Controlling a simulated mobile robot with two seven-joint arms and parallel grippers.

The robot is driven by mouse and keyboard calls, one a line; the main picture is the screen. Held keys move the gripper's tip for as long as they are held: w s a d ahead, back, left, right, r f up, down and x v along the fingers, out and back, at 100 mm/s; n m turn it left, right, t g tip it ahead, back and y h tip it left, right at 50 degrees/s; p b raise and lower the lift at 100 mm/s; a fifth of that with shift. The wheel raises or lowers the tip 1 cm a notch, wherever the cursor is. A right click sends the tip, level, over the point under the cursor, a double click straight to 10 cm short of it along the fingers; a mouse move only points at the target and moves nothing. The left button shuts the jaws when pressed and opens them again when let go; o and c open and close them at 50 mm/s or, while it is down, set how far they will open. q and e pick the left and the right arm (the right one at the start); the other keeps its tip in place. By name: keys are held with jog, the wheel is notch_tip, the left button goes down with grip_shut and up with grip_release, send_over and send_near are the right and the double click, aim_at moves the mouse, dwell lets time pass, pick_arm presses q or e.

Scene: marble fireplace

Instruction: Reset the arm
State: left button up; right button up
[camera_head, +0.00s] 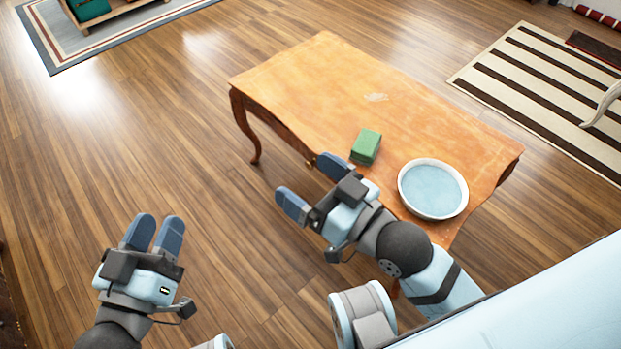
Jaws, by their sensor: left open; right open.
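My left gripper (154,233) is at the lower left, over the bare floor. Its two blue fingers point up the picture with a narrow gap between them, and it is empty. My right gripper (312,187) is near the front left edge of the wooden table. Its blue fingers are spread wide with nothing between them. The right arm comes in from the lower right and hides part of the table's near edge.
The orange wooden table (330,88) holds a green block (366,146) and a white bowl (433,190) with a pale blue inside, both near my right gripper. A striped rug (535,90) lies at right, another rug (60,58) at upper left. The left floor is clear.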

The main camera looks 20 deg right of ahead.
dwell(0.5)
pick_arm(q)
notch_tip(320, 180, up, 8)
jog(key=a+y+p, duration=0.2)
jog(key=p, duration=1.4)
pick_arm(e)
notch_tip(320, 180, up, 8)
jog(key=d+h, duration=0.2)
pick_arm(q)
jog(key=s+a+r+g+y+p, duration=0.2)
jog(key=s+a+g+y+p, duration=0.2)
jog(key=p, duration=2)
jog(key=shift+s+a+n+g+p, duration=0.15)
jog(key=shift+a+n+g+p, duration=0.25)
jog(key=shift+a, duration=0.75)
pick_arm(e)
jog(key=s+d+r+m+g+h, duration=0.1)
jog(key=s+d+r+g+h, duration=0.1)
jog(key=s+d+g+h, duration=0.2)
jog(key=shift+s+d+g, duration=0.2)
jog(key=shift+d+g, duration=0.4)
jog(key=shift+d, duration=0.5)
